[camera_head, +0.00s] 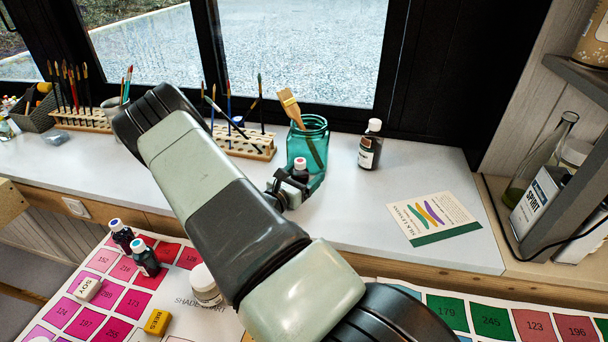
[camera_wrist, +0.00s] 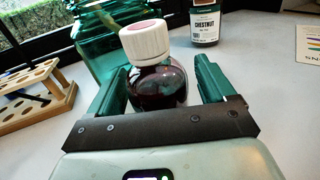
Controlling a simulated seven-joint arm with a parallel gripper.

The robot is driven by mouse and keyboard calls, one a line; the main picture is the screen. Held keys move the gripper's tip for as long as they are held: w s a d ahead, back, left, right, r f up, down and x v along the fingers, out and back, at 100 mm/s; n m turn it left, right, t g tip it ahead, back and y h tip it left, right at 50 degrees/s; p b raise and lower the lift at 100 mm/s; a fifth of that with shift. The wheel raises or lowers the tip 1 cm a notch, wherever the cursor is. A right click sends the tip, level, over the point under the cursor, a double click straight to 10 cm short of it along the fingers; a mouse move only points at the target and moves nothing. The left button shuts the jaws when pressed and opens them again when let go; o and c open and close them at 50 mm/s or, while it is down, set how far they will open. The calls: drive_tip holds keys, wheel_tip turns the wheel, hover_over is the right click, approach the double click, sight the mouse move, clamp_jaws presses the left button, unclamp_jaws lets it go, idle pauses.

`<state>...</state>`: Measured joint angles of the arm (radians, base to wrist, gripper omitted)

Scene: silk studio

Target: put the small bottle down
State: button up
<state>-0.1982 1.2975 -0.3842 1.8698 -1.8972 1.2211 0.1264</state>
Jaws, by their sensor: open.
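The small bottle (camera_wrist: 156,84) has dark contents and a white cap with a reddish top. It stands upright on the white windowsill, and its cap also shows in the head view (camera_head: 300,164). My gripper (camera_wrist: 160,88) is open, with one green finger on each side of the bottle. In the head view my gripper (camera_head: 291,186) is low at the sill, just in front of the teal jar. The bottle's base is hidden behind the gripper body, so I cannot see its contact with the sill.
The teal glass jar (camera_head: 318,145) with a brush stands close behind the bottle. A dark chestnut bottle (camera_head: 370,146) stands to its right, and a wooden brush rack (camera_head: 240,145) to its left. A card (camera_head: 434,218) lies on the right. The sill between them (camera_head: 345,215) is clear.

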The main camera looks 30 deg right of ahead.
drive_tip(key=shift+r, duration=0.2)
drive_tip(key=v, duration=1.1)
drive_tip(key=shift+s+a, duration=0.15)
drive_tip(key=shift+a, duration=0.25)
drive_tip(key=s+r+m+g+y, duration=0.3)
drive_tip(key=s+r+m+g, duration=0.2)
drive_tip(key=r+m, duration=0.3)
drive_tip(key=s+r+m+g+y, duration=0.2)
drive_tip(key=s+r+m+g, duration=0.25)
drive_tip(key=r, duration=0.45)
drive_tip(key=s+a+r+m+t+y, duration=0.8)
drive_tip(key=s+a+r+y, duration=0.3)
drive_tip(key=s+a+r, duration=0.3)
drive_tip(key=shift+r+m+y, duration=0.3)
drive_tip(key=shift+r+m, duration=0.45)
drive_tip(key=shift+r, duration=0.05)
drive_tip(key=shift+c, duration=0.2)
